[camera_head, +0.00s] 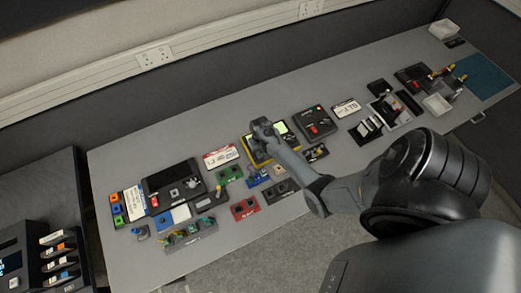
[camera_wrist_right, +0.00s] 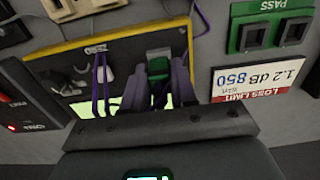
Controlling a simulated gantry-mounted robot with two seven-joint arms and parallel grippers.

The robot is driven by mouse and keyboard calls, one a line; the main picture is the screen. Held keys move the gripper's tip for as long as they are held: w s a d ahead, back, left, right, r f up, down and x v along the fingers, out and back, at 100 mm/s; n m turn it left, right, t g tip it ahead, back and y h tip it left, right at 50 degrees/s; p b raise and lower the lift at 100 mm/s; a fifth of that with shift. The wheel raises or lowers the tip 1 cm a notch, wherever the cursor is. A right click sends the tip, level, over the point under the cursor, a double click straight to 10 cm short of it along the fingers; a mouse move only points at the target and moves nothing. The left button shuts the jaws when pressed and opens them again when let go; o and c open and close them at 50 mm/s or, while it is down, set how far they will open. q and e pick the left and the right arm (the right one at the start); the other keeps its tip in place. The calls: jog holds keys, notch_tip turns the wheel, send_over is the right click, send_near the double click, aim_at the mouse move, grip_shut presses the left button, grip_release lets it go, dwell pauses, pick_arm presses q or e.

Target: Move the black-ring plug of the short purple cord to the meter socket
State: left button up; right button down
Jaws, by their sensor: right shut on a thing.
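The meter (camera_head: 249,151) is a dark box with a yellow edge near the middle of the table; it also shows in the right wrist view (camera_wrist_right: 60,66), with a lit green screen partly hidden. My right gripper (camera_head: 262,128) is over the meter. In the right wrist view its fingers (camera_wrist_right: 157,82) close around a small green plug body (camera_wrist_right: 158,63). A purple cord (camera_wrist_right: 189,45) runs beside the fingers, and more purple cord hangs to their left. I cannot make out a black ring or whether the plug touches a socket. My left gripper is not in view.
A white label card (camera_head: 221,156) lies left of the meter, and a black device (camera_head: 315,124) stands to its right. Green, red and dark blocks (camera_head: 244,208) stand near the front edge. Bare grey table (camera_head: 140,165) shows toward the back left.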

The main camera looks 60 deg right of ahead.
dwell(0.6)
jog(key=shift+f, duration=0.4)
dwell(0.3)
jog(key=shift+p, duration=0.4)
dwell(0.5)
jog(key=c, duration=0.9)
grip_release()
jog(key=shift+o, duration=0.5)
jog(key=shift+r, duration=0.15)
